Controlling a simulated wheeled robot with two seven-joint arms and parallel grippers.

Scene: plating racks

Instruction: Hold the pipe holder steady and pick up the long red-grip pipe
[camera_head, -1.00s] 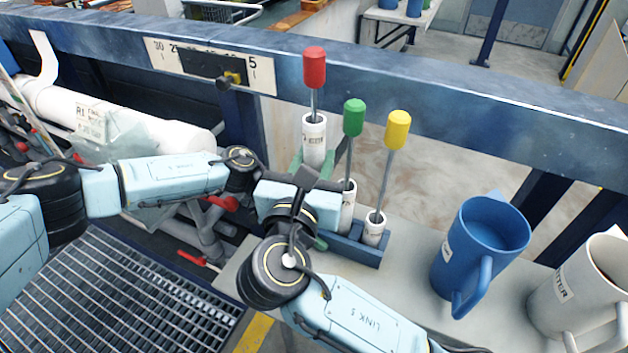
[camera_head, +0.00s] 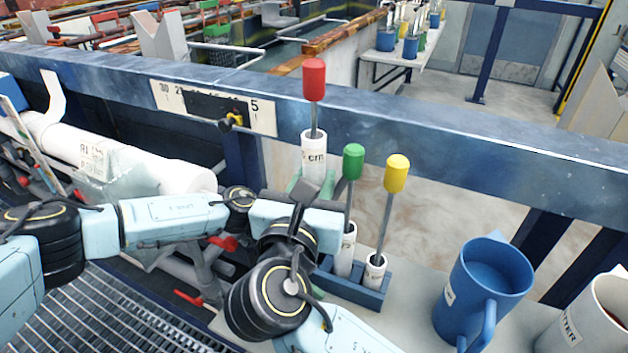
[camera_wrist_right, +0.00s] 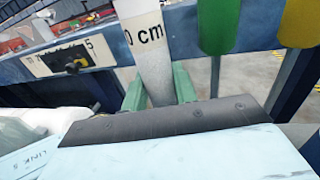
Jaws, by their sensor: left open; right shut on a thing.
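The long pipe, a white tube (camera_head: 315,155) with a rod and red grip (camera_head: 313,79), stands nearly upright; its lower end is hidden. My right gripper (camera_head: 308,182) is shut on the tube, its green fingers on either side; they also show in the right wrist view (camera_wrist_right: 158,92). The blue pipe holder (camera_head: 362,291) stands on the bench with the green-grip pipe (camera_head: 353,162) and yellow-grip pipe (camera_head: 397,173) in it. The red grip is clearly higher than theirs. My left gripper is low by the holder's left end, open, mostly hidden behind my right wrist.
A blue mug (camera_head: 487,290) and a whitish mug (camera_head: 590,318) stand on the pale bench to the right. A dark blue beam with a scale plate (camera_head: 262,117) crosses behind the pipes. A thick white pipe (camera_head: 130,165) lies behind my left arm.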

